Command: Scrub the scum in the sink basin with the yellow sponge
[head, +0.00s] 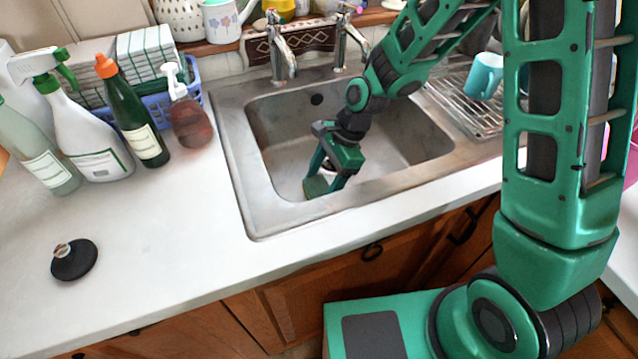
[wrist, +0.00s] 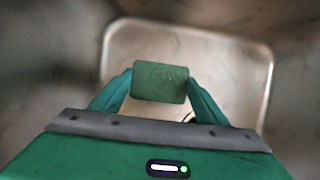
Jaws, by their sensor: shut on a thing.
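The steel sink basin (head: 400,130) is set in the white counter. My gripper (head: 325,180) reaches down into it, near its front left. The gripper also shows in the wrist view (wrist: 158,88), with its fingers shut on the two ends of a block-shaped sponge (wrist: 160,72). The face of the sponge that I see is dark green; no yellow shows on it. In the head view the sponge (head: 315,187) sits low in the basin. I cannot tell whether its underside touches the floor. Grey-brown smudges mark the basin; I cannot make out the scum clearly.
Two taps (head: 281,55) stand behind the basin. A spray bottle (head: 90,135), a green bottle (head: 135,120) and a soap pump (head: 188,115) stand left. A teal mug (head: 484,75) is on the drainer (head: 460,100) at right. A black stopper (head: 75,262) lies on the front left counter.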

